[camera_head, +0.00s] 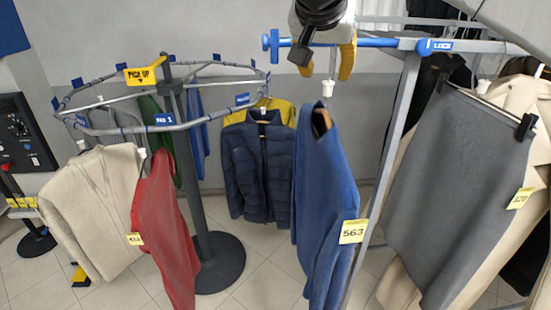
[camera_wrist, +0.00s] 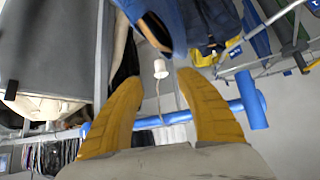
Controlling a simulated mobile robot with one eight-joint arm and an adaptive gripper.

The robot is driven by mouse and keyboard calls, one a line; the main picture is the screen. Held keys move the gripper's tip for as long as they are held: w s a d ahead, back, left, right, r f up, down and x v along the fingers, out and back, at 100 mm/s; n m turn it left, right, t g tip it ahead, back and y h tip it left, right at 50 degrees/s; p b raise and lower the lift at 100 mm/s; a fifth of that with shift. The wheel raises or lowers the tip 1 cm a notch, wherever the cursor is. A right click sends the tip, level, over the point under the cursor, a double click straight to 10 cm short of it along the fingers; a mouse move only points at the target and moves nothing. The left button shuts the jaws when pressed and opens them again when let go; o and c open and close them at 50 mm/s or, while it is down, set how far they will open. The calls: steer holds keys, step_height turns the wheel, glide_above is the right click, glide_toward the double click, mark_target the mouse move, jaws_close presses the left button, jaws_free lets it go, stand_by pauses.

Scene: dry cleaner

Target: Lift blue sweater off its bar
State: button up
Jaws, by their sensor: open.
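The blue sweater (camera_head: 325,205) hangs on a wooden hanger (camera_head: 321,120) from the blue end of a bar (camera_head: 378,42). It bears a yellow tag (camera_head: 353,231) reading 563. A white cone-shaped piece (camera_head: 327,88) sits on the hanger's neck below its thin hook. My gripper (camera_head: 327,72) is open, its yellow fingers on either side of the hook at the bar. In the wrist view the fingers (camera_wrist: 155,77) also flank the white piece (camera_wrist: 161,68), with visible gaps. The sweater (camera_wrist: 166,18) fills the top middle there. Contact with the bar cannot be told.
A grey garment (camera_head: 457,190) and beige coats hang close on the right. A blue piece marked LOCK (camera_head: 440,46) sits on the rail. A round rack (camera_head: 170,126) with several garments stands at left. A navy puffer jacket (camera_head: 258,170) hangs behind the sweater.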

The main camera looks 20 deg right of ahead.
mark_target(327, 90)
steer(key=p+x, duration=0.1)
steer(key=x, duration=0.9)
steer(key=shift+w+d, duration=0.1)
steer(key=shift+c, duration=0.9)
jaws_close()
